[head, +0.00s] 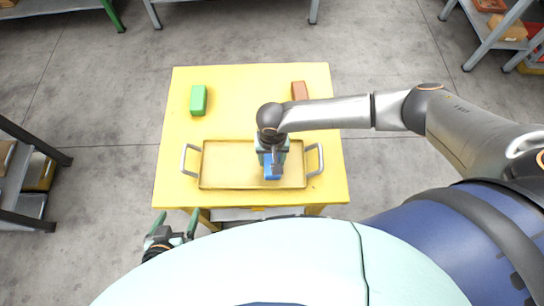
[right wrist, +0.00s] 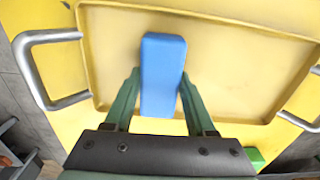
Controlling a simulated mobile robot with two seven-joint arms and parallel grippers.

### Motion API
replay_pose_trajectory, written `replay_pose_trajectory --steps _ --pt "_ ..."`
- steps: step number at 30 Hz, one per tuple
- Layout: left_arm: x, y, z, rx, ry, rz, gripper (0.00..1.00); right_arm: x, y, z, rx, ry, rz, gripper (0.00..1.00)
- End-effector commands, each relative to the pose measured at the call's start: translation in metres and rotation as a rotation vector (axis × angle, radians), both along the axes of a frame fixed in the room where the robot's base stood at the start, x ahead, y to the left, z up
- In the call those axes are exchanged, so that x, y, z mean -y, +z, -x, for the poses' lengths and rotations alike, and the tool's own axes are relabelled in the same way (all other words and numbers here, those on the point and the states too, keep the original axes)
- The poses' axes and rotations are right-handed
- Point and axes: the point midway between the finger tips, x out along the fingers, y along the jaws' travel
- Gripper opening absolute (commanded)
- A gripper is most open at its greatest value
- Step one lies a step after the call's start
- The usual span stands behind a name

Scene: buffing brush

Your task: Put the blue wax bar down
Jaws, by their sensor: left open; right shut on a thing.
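The blue wax bar (head: 272,174) is at the tray in the head view, partly hidden under my right gripper (head: 272,158). In the right wrist view the blue wax bar (right wrist: 162,75) lies between the two green fingers, and the right gripper is shut on it. The bar is over the tray floor; I cannot tell whether it touches it. The yellow tray (head: 225,184) with two grey side handles sits on the yellow table. My left gripper (head: 176,223) is open and empty, off the table's front left edge.
A green bar (head: 198,100) lies on the table (head: 250,85) at the back left. A red-brown bar (head: 299,90) lies at the back right, near my right arm. The left part of the tray is clear. Shelves stand around the room's edges.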

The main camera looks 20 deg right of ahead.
Motion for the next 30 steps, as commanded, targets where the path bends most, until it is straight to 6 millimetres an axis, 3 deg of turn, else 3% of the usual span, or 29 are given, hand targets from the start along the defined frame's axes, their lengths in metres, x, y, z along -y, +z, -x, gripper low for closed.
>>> replay_pose_trajectory --steps 4,5,12,23,30 --pt "0.000 -0.001 0.000 0.000 0.000 0.000 0.98 0.000 -0.002 0.000 0.000 -0.001 0.000 0.00" --pt "0.000 -0.001 0.000 0.000 0.000 0.000 0.98 0.000 -0.003 0.000 0.000 -0.001 0.000 0.57" --pt "0.000 -0.001 0.000 0.000 0.000 0.000 0.98 0.000 -0.002 0.000 0.000 0.000 0.000 0.84" --pt "0.000 0.001 0.000 0.000 0.000 0.000 0.98 0.000 0.004 0.000 0.000 0.001 -0.001 0.86" --pt "0.000 0.007 0.000 0.000 0.000 0.000 0.98 0.000 0.048 -0.001 0.002 0.001 -0.003 0.86"
